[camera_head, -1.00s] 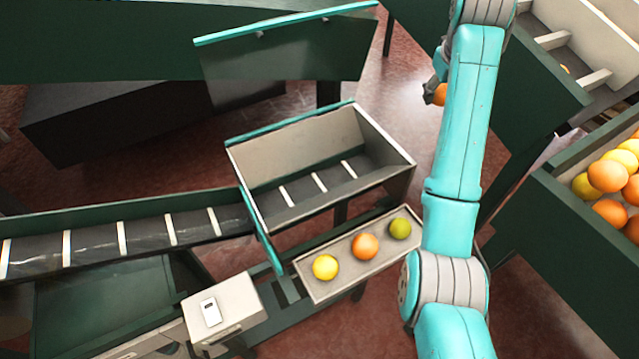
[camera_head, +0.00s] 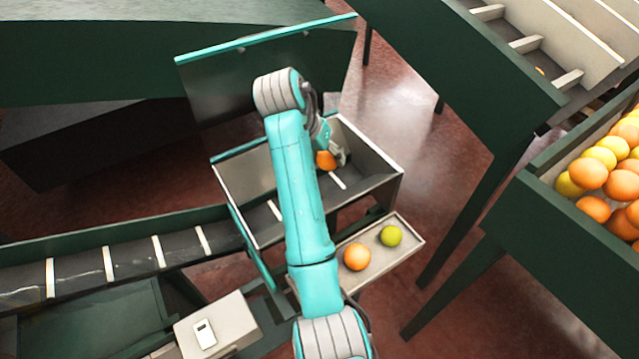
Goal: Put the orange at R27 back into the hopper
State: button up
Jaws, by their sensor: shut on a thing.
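My gripper (camera_head: 334,157) is shut on an orange (camera_head: 325,160), which is partly hidden by the fingers. It holds the orange over the open hopper (camera_head: 385,183), a grey-walled bin with a slatted belt at its bottom. I cannot tell how high above the belt the orange hangs. My arm crosses the hopper's middle and hides part of it. No R27 label is readable.
A tray (camera_head: 408,255) in front of the hopper holds an orange fruit (camera_head: 357,256) and a green one (camera_head: 391,235). A raised teal-edged panel (camera_head: 215,90) stands behind the hopper. A green-sided crate (camera_head: 560,215) of fruit is at the right. A slatted conveyor (camera_head: 125,260) runs left.

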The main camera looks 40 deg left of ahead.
notch_tip(320, 180, down, 8)
jog(key=shift+r, duration=0.2)
dwell(0.3)
jog(key=o, duration=0.9)
jog(key=shift+f, duration=0.1)
jog(key=d+v, duration=0.1)
jog(key=v, duration=0.6)
jog(key=shift+a+r, duration=0.35)
jog(key=shift+a, duration=0.15)
